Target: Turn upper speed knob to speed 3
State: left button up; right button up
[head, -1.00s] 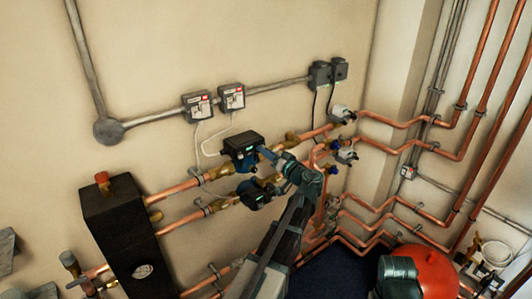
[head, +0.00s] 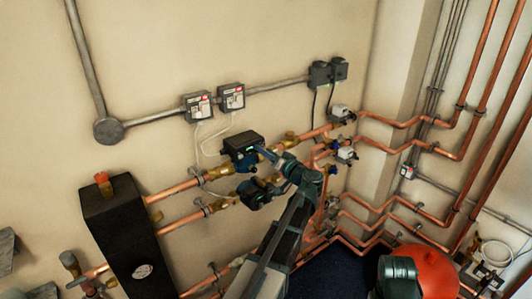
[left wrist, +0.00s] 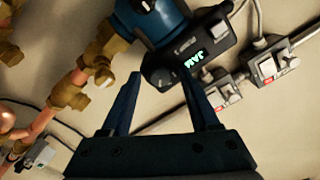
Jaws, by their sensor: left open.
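The upper pump (head: 241,146) is on the upper copper pipe, with a blue body and a black control box. The lower pump (head: 252,194) sits just below it. My left gripper (head: 264,153) is open at the upper pump's right side. In the left wrist view, the open fingers (left wrist: 161,76) point toward the lower edge of the black control box (left wrist: 212,42), which has a lit green display (left wrist: 194,59). The blue pump body (left wrist: 165,20) is above the fingers. I cannot clearly make out the speed knob or its setting. Nothing is held.
Copper pipes with brass valves (head: 222,202) run close around the pumps. Two grey switch boxes (head: 231,97) are on the wall above. A black box (head: 127,235) stands at left and a red vessel (head: 428,270) at lower right. The wall surface above the pumps is mostly bare.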

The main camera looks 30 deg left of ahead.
pick_arm(q)
jog(key=v, duration=1.4)
jog(key=shift+f, duration=0.1)
jog(key=s+d+f+m+g+h, duration=0.35)
jog(key=s+d+f+h, duration=0.35)
jog(key=f, duration=0.3)
jog(key=s+d+f+m+g+h, duration=0.2)
jog(key=s+d+f+m+h, duration=0.2)
jog(key=s+d+f, duration=0.45)
jog(key=s+d+f+m+g+h, duration=0.1)
jog(key=s+d+f+m+h, duration=0.2)
jog(key=s+d, duration=0.3)
jog(key=d+h, duration=0.1)
jog(key=d, duration=0.1)
jog(key=shift+d+g, duration=0.3)
jog(key=shift+g, duration=0.05)
jog(key=shift+s+f, duration=0.15)
jog(key=shift+f, duration=0.05)
